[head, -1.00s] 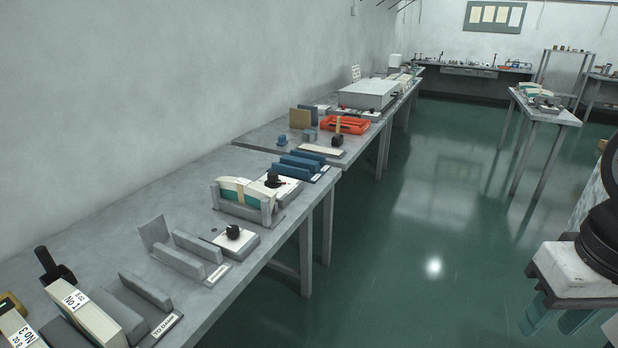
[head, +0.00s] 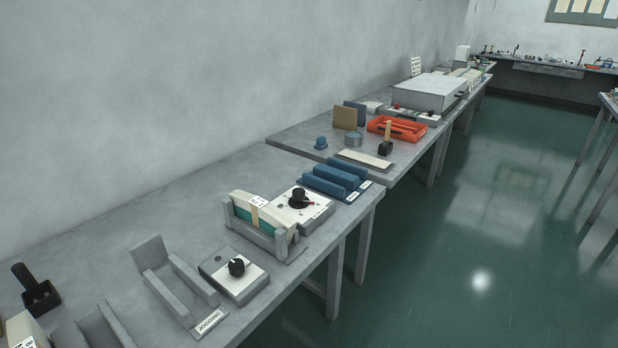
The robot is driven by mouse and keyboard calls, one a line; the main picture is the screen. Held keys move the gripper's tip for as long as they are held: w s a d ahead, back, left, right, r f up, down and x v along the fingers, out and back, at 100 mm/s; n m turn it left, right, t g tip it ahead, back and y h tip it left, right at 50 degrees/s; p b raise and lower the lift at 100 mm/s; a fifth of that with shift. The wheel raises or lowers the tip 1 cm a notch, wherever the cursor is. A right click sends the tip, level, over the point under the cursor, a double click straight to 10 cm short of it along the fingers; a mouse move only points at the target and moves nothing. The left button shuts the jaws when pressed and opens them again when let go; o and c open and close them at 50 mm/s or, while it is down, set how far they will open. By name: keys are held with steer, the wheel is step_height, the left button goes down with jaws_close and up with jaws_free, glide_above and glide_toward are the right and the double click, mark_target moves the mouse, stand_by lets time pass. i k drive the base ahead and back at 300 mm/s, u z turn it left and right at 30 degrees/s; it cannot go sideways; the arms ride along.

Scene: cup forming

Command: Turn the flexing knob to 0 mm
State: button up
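Two black knobs show in the head view. The nearer black knob (head: 237,267) sits on a grey box with a pale top plate (head: 250,284), between an empty grey cradle and a cradle holding a curved pack. The farther black knob (head: 298,196) sits on a pale dial plate (head: 315,212), just beyond the curved pack (head: 252,213), and has a small red mark at its right. The scale marks are too small to read, and I cannot tell which knob is the flexing one. My gripper is not in view.
The grey bench (head: 130,215) runs along the left wall. An empty grey cradle (head: 172,285), blue slotted rack (head: 335,182), orange tray (head: 396,130) and dark holder (head: 38,295) stand on the benches. The green floor (head: 440,270) to the right is clear.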

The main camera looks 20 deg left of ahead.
mark_target(299, 200)
steer(key=u, duration=0.3)
steer(key=i, duration=0.75)
steer(key=u, duration=0.75)
steer(key=i, duration=0.4)
steer(key=u, duration=0.3)
